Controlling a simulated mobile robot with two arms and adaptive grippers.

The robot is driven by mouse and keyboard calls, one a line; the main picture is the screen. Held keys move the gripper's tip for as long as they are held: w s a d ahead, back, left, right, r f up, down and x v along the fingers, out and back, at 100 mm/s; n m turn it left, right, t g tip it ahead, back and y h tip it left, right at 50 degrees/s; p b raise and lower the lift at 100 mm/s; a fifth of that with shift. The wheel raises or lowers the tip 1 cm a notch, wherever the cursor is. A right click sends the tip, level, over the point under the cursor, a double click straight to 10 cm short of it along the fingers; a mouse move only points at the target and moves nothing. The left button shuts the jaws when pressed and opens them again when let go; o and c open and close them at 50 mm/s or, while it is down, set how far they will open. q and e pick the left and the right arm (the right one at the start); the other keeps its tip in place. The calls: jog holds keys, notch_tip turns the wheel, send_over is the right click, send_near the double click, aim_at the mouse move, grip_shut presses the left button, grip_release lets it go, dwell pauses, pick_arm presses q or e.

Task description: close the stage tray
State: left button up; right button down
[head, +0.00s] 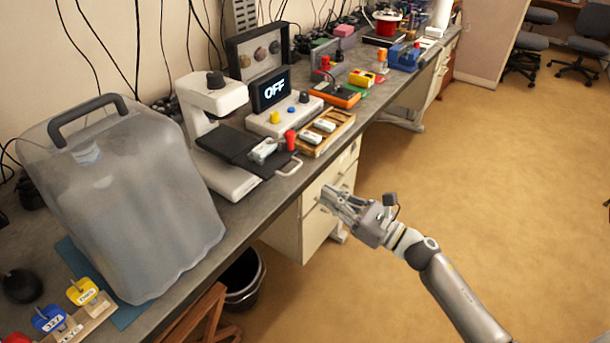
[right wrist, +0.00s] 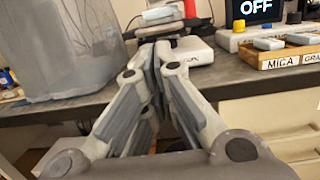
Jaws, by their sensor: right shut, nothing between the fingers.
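A white microscope-like device (head: 212,95) stands on the bench with a dark stage tray (head: 227,143) at its front. A pale handle (head: 290,166) sticks out toward the bench's front edge. A small pale slide block (head: 263,151) and a red peg (head: 290,139) are on the tray side. The tray also shows in the right wrist view (right wrist: 165,32), above the fingers. My right gripper (head: 328,200) is shut and empty, in front of the bench, lower and to the right of the handle, apart from it. My left gripper is out of view.
A large translucent container (head: 120,190) stands left of the device. A wooden tray of labelled pieces (head: 325,135) and an "OFF" display (head: 272,90) are to its right. Drawers (head: 318,215) lie under the bench.

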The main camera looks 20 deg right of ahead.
jog(key=p, duration=0.2)
send_near(267, 161)
jog(key=d, duration=0.2)
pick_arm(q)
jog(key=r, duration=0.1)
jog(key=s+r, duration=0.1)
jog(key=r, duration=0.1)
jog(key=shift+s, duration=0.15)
pick_arm(e)
jog(key=shift+w+a+f, duration=0.35)
jog(key=shift+w+a, duration=0.15)
jog(key=shift+a, duration=0.05)
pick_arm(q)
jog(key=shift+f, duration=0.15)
pick_arm(e)
jog(key=b+x, duration=0.2)
jog(key=x, duration=0.1)
jog(key=f+b+x, duration=0.1)
jog(key=b+x, duration=0.1)
jog(key=x, duration=0.2)
jog(key=f+b+x, duration=0.1)
jog(key=b+x, duration=0.1)
jog(key=x, duration=0.2)
jog(key=shift+w+a+f+b, duration=0.1)
jog(key=shift+w+b, duration=0.2)
jog(key=shift+b, duration=0.1)
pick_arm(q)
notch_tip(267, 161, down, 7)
pick_arm(e)
jog(key=shift+r, duration=0.3)
